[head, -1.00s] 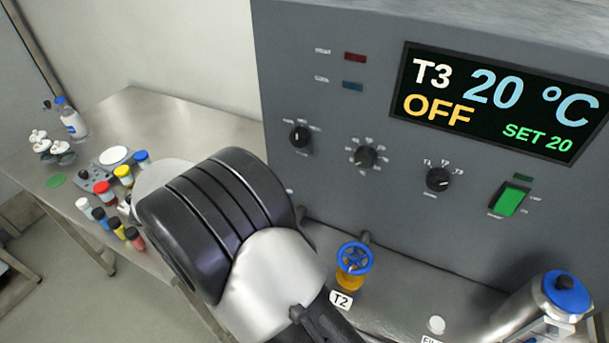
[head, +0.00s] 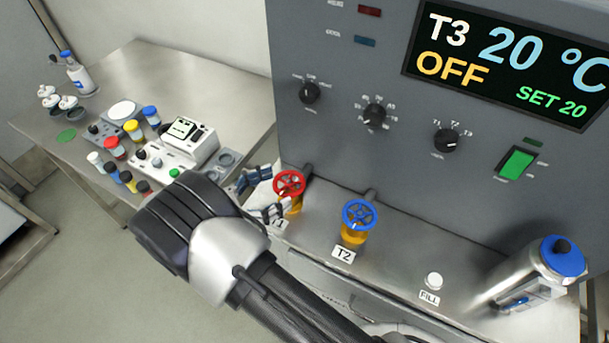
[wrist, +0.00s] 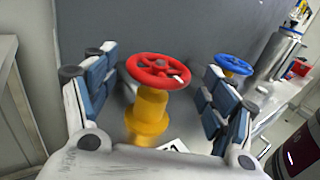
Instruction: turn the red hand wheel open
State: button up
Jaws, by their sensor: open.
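The red hand wheel (head: 289,184) sits on a yellow valve body at the left foot of the grey panel. In the wrist view the red hand wheel (wrist: 160,70) is in the middle, on its yellow stem (wrist: 150,108). My gripper (head: 262,196) is open, its fingers just left of the wheel in the head view. In the wrist view my gripper (wrist: 158,85) has one blue-padded finger on each side of the wheel, with gaps visible. It holds nothing. A white mark shows on the wheel's right rim. The label below the wheel is mostly hidden.
A blue hand wheel (head: 358,214) labelled T2 stands close to the right. Beyond it are a white FILL button (head: 433,280) and a steel vessel with a blue lid (head: 545,275). The grey panel (head: 400,170) rises directly behind. Bottles and devices crowd the left bench (head: 135,70).

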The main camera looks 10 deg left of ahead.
jog(key=x, duration=0.8)
jog(key=shift+w+d+b, duration=0.1)
jog(key=shift+d+b, duration=0.05)
jog(key=shift+b, duration=0.25)
jog(key=c, duration=1)
jog(key=shift+c, duration=0.6)
